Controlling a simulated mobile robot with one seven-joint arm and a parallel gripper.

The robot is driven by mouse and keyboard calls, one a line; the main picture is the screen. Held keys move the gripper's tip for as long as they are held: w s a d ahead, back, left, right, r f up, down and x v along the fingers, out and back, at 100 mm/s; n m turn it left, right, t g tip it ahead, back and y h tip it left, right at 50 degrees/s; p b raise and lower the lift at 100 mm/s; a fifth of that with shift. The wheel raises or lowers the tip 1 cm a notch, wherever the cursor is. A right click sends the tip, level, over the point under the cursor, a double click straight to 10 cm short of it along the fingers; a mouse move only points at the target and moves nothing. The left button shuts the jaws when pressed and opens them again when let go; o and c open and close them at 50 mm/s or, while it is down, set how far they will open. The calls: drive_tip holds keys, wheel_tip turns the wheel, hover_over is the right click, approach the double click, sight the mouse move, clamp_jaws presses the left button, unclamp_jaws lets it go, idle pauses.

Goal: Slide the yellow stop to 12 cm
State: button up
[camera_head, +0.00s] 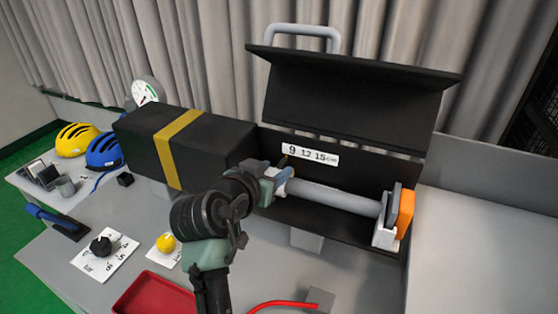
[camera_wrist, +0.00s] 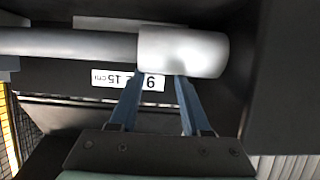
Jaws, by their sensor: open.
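The grey horizontal rod (camera_head: 335,196) runs inside the open black case. The scale label (camera_head: 310,154) reads 9, 12, 15 cm; it appears upside down in the wrist view (camera_wrist: 128,81). My gripper (camera_head: 281,178) is at the rod's left end, near the 9. In the wrist view, my gripper (camera_wrist: 157,80) is open, its fingers spread by a thick grey sleeve (camera_wrist: 183,52) on the rod. Whether they touch it, I cannot tell.
The raised black lid (camera_head: 355,95) stands behind the rod. A black box with a yellow band (camera_head: 179,148) adjoins on the left. An orange block (camera_head: 405,214) is at the rod's right end. A red tray (camera_head: 155,297) and yellow knob (camera_head: 166,242) lie in front.

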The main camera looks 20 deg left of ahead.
sight(279, 167)
drive_tip(key=shift+p+x, duration=0.3)
drive_tip(key=shift+x, duration=1.2)
drive_tip(key=shift+c, duration=0.3)
clamp_jaws()
